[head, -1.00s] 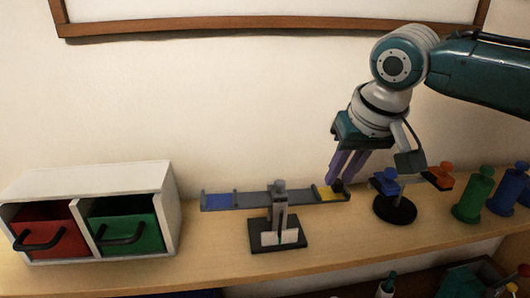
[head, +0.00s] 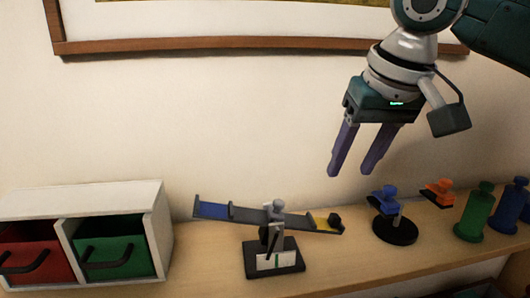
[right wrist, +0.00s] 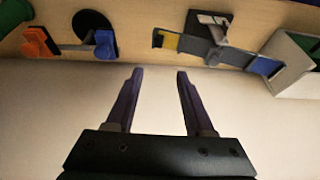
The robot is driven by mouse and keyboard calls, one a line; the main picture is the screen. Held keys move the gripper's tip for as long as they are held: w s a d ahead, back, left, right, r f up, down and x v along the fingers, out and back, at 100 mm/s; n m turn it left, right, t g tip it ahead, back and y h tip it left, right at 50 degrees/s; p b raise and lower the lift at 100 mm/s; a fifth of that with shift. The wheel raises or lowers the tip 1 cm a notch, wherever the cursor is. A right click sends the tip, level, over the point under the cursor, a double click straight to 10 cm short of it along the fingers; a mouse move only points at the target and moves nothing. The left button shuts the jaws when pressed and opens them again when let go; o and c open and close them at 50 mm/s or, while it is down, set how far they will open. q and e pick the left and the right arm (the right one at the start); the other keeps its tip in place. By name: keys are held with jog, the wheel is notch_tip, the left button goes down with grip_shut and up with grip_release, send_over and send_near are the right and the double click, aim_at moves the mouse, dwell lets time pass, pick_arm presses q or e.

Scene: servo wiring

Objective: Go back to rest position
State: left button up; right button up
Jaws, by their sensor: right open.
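My right gripper (head: 351,172) is open and empty, raised in front of the wall above the shelf with its fingers pointing down. It also shows in the right wrist view (right wrist: 160,72), with nothing between its fingers. Below and to its left is a balance with a grey beam (head: 245,214) on a dark base (head: 273,258). The beam is tilted, its blue end (head: 212,210) high and its yellow end (head: 320,223) low. My left gripper is not in view.
A white cabinet (head: 157,235) with a red drawer (head: 35,262) and a green drawer (head: 112,250) stands at left. At right are a blue piece (head: 384,199) on a round black stand (head: 394,230), an orange piece (head: 437,192), a green weight (head: 474,212) and a blue weight (head: 508,215).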

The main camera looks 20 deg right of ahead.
jog(key=s+a+f+n+y+p, duration=0.2)
jog(key=s+a+f+n+p, duration=0.15)
jog(key=s+a+f, duration=0.45)
pick_arm(q)
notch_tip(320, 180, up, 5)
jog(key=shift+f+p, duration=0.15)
jog(key=shift+p, duration=0.8)
pick_arm(e)
jog(key=s+a+n+g+h, duration=0.1)
jog(key=s, duration=1.4)
jog(key=shift+s+a, duration=0.2)
jog(key=shift+s, duration=0.15)
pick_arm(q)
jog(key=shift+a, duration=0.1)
pick_arm(e)
jog(key=shift+r, duration=0.1)
